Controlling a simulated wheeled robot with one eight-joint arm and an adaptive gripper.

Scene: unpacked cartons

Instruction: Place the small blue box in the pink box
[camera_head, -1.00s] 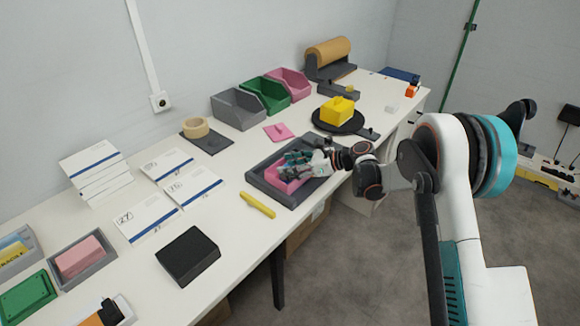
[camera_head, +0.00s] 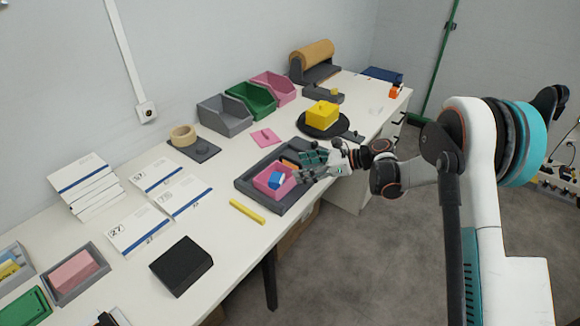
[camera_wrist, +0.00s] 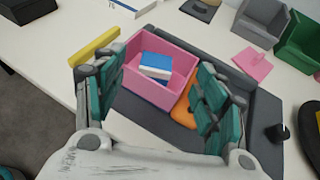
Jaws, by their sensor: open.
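The small blue box (camera_wrist: 156,66), blue and white, lies inside the open pink box (camera_wrist: 171,43). In the head view the small blue box (camera_head: 276,180) also shows within the walls of the pink box (camera_head: 263,190). The pink box stands in a dark grey tray (camera_head: 246,184). My gripper (camera_head: 311,164) is open and empty, just right of the pink box in the head view. In the wrist view its teal fingers (camera_wrist: 155,100) are spread apart, with the pink box beyond and between them.
An orange item (camera_wrist: 183,112) lies in the tray beside the pink box. A yellow bar (camera_head: 247,212) lies on the table left of the tray. A yellow box (camera_head: 322,113) sits on a black round plate behind. A black box (camera_head: 181,265) stands at the front left.

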